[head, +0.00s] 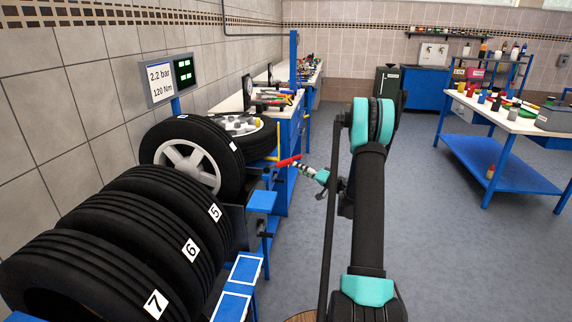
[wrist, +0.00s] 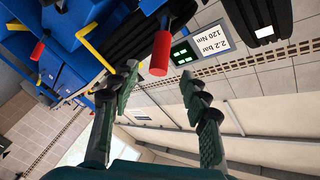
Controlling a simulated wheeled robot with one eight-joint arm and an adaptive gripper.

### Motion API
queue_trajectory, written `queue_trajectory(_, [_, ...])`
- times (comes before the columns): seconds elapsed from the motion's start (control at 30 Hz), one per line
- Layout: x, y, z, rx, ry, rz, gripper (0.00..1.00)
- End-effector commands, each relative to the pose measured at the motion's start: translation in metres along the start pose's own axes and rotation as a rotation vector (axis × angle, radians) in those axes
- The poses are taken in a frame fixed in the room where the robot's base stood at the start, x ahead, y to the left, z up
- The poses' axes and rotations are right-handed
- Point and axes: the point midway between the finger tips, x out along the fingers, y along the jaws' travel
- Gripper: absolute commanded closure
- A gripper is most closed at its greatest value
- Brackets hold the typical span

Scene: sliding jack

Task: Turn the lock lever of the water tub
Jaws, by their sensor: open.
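A lever with a red grip (head: 289,160) juts out from the blue frame beside the tyres in the head view. In the wrist view its red grip (wrist: 160,55) hangs near the fingertips, in line with the gap between them. My gripper (head: 311,172) is open, close to the red grip; I cannot tell whether they touch. Its two fingers (wrist: 160,82) are spread apart with nothing held between them. A second red grip (wrist: 38,50) shows further left in the wrist view. I cannot make out which blue part is the water tub.
Yellow bars (wrist: 97,52) stick out near the red grip. Tyres numbered 5, 6 and 7 (head: 150,235) stand along the left wall, with a wheel (head: 190,160) behind. A display (head: 168,78) reads 2.2 bar.

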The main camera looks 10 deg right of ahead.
Motion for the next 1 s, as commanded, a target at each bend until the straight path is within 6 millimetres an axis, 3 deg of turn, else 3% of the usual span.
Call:
queue_trajectory(0.2, [0.045, -0.001, 0.001, 0.000, -0.002, -0.002, 0.54])
queue_trajectory(0.5, [0.085, 0.000, 0.000, 0.000, -0.001, 0.000, 0.54])
queue_trajectory(0.9, [0.092, 0.000, 0.000, 0.000, 0.000, 0.000, 0.54])
queue_trajectory(1.0, [0.092, 0.000, 0.000, 0.000, 0.000, 0.000, 0.64])
